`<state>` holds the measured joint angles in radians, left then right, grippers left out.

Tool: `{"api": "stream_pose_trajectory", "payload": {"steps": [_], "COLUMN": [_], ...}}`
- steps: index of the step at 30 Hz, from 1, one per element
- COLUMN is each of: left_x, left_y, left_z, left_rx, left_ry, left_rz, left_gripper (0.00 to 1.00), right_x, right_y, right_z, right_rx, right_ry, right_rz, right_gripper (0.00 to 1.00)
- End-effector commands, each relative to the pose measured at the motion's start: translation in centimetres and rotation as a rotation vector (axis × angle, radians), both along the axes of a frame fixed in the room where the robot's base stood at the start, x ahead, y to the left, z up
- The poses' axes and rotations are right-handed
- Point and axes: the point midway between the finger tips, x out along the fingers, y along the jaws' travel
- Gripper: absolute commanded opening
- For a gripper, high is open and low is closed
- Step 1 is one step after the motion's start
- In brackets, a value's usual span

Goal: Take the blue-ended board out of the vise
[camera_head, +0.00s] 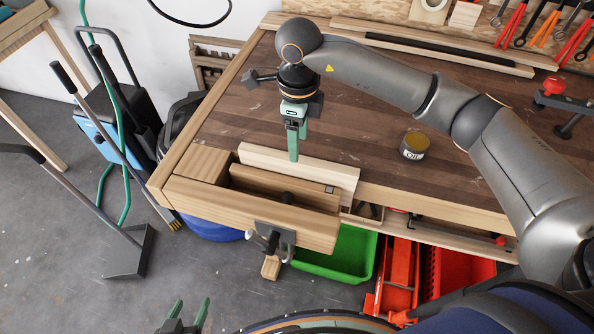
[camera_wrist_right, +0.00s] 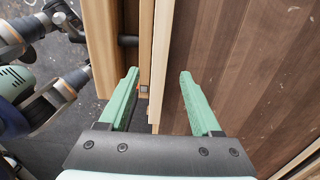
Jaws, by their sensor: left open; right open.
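The vise (camera_head: 260,200) is at the bench's front left corner, with a wooden front jaw and a dark screw. A pale board (camera_head: 318,177) stands on edge between the front jaw and the bench; no blue end shows on it. It also shows in the right wrist view (camera_wrist_right: 161,60). My right gripper (camera_head: 293,155) is open and points down over the board. In the wrist view its green fingers lie on either side of the board's top edge, with nothing gripped. My left gripper (camera_head: 188,312) is open and empty, low in front of the bench.
Tools and planks line the back. A dustpan (camera_head: 130,250) is on the floor at left.

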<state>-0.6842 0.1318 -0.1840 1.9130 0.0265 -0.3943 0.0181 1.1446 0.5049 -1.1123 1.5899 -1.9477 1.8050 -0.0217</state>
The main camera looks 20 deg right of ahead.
Motion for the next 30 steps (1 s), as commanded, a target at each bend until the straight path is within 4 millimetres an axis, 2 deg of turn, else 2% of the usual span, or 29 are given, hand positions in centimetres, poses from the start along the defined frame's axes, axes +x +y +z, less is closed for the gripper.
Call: {"api": "stream_pose_trajectory", "payload": {"steps": [7, 15, 24, 30], "left_x": [0.1, 0.3, 0.3, 0.3], "left_y": [0.0, 0.0, 0.0, 0.0], "left_z": [0.6, 1.5, 1.6, 1.6], "left_rx": [0.000, -0.001, -0.001, -0.001], "left_ry": [-0.002, -0.006, -0.007, -0.007], "left_rz": [-0.001, 0.000, 0.000, 0.000], "left_gripper": [0.65, 0.65, 0.65, 0.65], "right_x": [-0.1, -0.2, -0.1, -0.1], "right_y": [0.1, 0.2, 0.2, 0.2], "right_z": [-2.0, -5.8, -6.5, -6.5], "right_rx": [-0.001, 0.003, 0.003, 0.002], "right_ry": [0.003, 0.002, -0.001, -0.002], "right_rz": [0.001, 0.001, 0.001, 0.001], "right_gripper": [0.65, 0.65, 0.65, 0.44]}}
